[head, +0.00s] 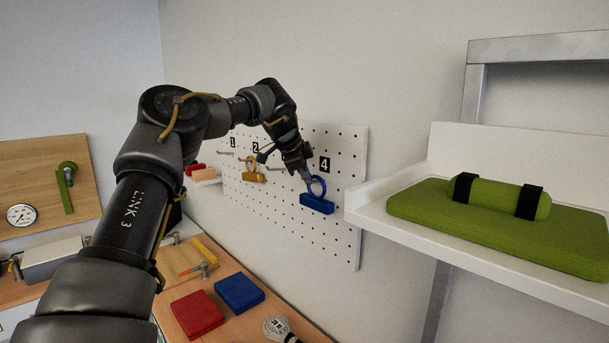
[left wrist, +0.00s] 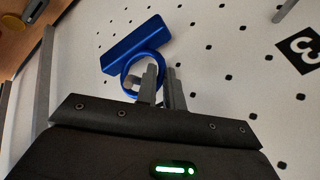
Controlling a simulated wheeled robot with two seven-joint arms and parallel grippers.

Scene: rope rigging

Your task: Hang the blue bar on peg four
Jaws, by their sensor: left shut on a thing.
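The blue bar (head: 317,204) has a blue ring on top and is at the right part of the pegboard, below the number 4 label (head: 324,164). My left gripper (head: 307,180) is shut on the ring. In the left wrist view the blue bar (left wrist: 135,44) lies close against the board, and the gripper fingers (left wrist: 162,85) are at its ring. A small grey round end (left wrist: 133,79) shows inside the ring; I cannot tell for sure whether it is peg four through the ring. Peg four is otherwise hidden. My right gripper is not in view.
A white shelf (head: 400,235) with a green cushion (head: 560,240) stands close to the right. The bench below holds a red block (head: 197,314) and a blue block (head: 239,292).

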